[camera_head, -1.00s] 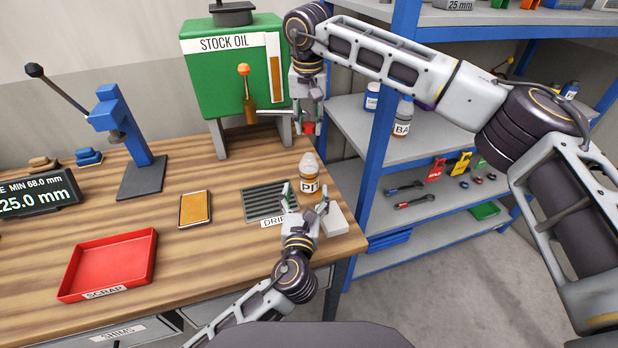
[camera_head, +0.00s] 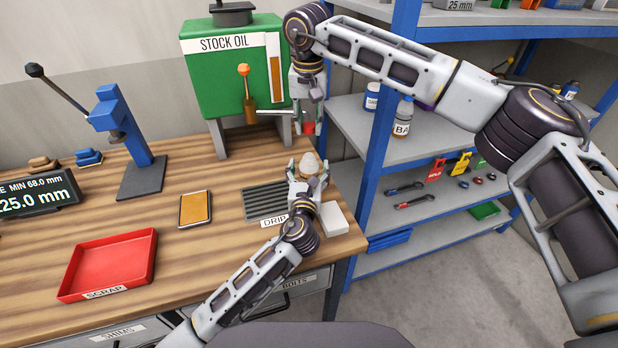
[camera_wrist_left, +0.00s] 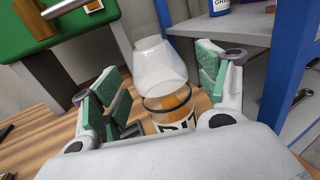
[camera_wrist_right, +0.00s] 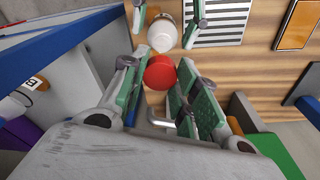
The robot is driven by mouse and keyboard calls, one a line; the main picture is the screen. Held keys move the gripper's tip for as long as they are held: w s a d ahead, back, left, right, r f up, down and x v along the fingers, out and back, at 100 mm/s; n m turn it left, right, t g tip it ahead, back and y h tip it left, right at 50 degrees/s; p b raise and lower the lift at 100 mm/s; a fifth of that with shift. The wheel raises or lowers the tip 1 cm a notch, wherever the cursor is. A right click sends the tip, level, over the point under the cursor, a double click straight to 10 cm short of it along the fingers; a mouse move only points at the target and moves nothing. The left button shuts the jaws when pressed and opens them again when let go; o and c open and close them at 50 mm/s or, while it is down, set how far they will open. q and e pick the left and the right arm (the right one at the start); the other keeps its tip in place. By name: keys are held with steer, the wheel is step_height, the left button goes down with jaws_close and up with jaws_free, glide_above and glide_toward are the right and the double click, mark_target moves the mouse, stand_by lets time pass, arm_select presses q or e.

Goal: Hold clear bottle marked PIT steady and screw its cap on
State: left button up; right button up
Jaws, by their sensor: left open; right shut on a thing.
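The clear bottle marked PIT (camera_head: 308,162) stands upright on the bench beside the drip grate, with amber liquid inside. In the left wrist view the bottle (camera_wrist_left: 165,80) rises between the open fingers of my left gripper (camera_wrist_left: 155,95), with gaps on both sides. My left gripper (camera_head: 307,172) hides most of the bottle in the head view. My right gripper (camera_head: 307,122) is above and behind the bottle, shut on a red cap (camera_head: 308,128). In the right wrist view the red cap (camera_wrist_right: 160,73) sits between the fingertips, with the bottle's open top (camera_wrist_right: 163,32) beyond it.
The green stock oil tank (camera_head: 225,75) with its spout stands behind. The drip grate (camera_head: 265,199) is left of the bottle, and a white block (camera_head: 333,218) is in front. A blue shelf post (camera_head: 378,150) rises close on the right. A red scrap tray (camera_head: 108,264) lies left.

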mark_target(309, 151)
arm_select(q)
steer(key=shift+w, duration=0.85)
steer(key=c, duration=1.5)
steer(key=shift+c, duration=0.2)
arm_select(e)
steer(key=shift+f, duration=2.5)
steer(key=shift+f, duration=0.1)
steer(key=shift+f, duration=0.8)
steer(key=shift+f, duration=0.55)
arm_select(q)
jaws_close()
